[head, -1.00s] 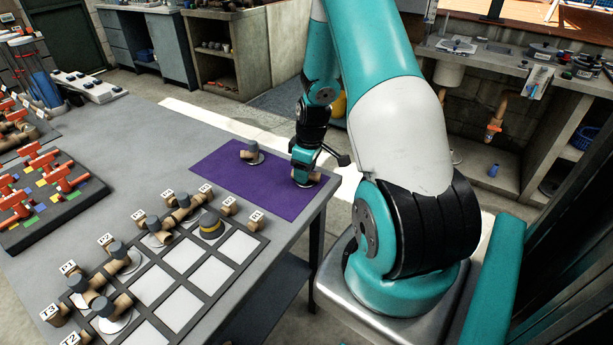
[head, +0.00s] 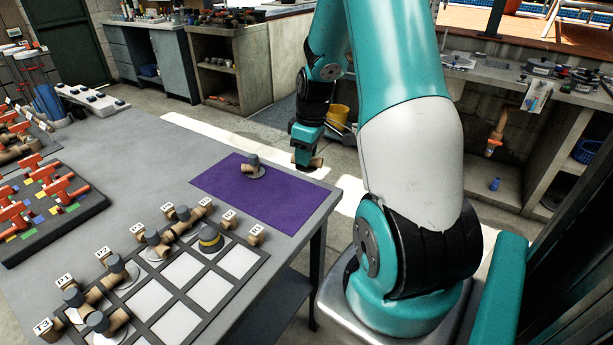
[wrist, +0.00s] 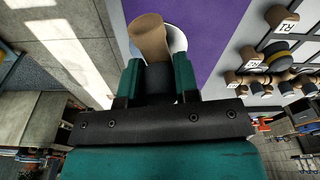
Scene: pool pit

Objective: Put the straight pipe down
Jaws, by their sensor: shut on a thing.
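My gripper (head: 306,157) is shut on a tan pipe piece (head: 318,162) and holds it above the far right end of the purple mat (head: 275,203). In the wrist view the tan piece (wrist: 148,38) sticks out beyond the jaws. Its dark grey part (wrist: 159,82) is between the fingers, and a white disc (wrist: 179,44) shows behind it. The jaws hide much of the piece, so I cannot tell its full shape. Another tan and grey fitting (head: 253,167) stands on a pale disc at the mat's far side.
A gridded tray (head: 211,297) with white cells lies at the table's front, with several fittings and a yellow-banded grey cap (head: 210,240). Labelled tan blocks line its edge. A dark rack (head: 60,222) of orange-handled valves is at left. The mat's middle and right are bare.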

